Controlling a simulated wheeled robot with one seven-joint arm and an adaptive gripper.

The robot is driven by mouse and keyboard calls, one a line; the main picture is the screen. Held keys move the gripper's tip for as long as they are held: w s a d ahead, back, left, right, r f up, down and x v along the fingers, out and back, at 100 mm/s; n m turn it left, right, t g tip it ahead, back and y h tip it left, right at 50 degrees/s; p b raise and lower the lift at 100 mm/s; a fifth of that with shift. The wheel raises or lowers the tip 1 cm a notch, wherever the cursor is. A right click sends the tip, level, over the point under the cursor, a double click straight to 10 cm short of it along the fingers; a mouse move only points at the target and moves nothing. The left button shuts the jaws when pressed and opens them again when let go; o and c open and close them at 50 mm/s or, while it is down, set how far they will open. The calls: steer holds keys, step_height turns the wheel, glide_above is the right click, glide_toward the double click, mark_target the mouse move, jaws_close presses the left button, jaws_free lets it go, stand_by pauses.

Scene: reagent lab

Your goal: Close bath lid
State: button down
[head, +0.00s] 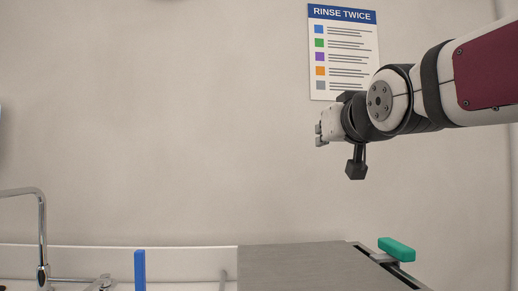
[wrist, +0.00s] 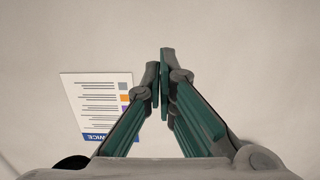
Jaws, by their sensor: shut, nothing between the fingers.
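A flat grey metal panel (head: 310,265) with a dark edge strip on its right shows at the bottom of the head view. It looks like the bath's top or lid, but its lower part is cut off and I cannot tell whether it is open. A teal-green block (head: 397,248), perhaps a handle, sits at its right edge. My gripper (head: 319,134) is high above the panel in front of the wall, apart from it and pointing left. In the wrist view my gripper (wrist: 164,82) has its green-padded fingers together with nothing between them. No lid shows in that view.
A chrome tap (head: 41,230) stands at the lower left. A blue upright piece (head: 140,270) is left of the panel. A "RINSE TWICE" poster (head: 344,50) hangs on the wall behind my gripper. The air between gripper and panel looks clear.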

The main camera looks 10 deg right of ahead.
steer(key=s+f+b, duration=0.5)
steer(key=f+b, duration=0.3)
steer(key=f, duration=0.1)
steer(key=s+f+b, duration=0.5)
steer(key=f+b, duration=0.3)
steer(key=f, duration=0.1)
steer(key=s+f+b, duration=0.5)
steer(key=f+b, duration=0.3)
steer(key=f, duration=0.1)
steer(key=shift+f, duration=0.25)
steer(key=shift+r, duration=0.1)
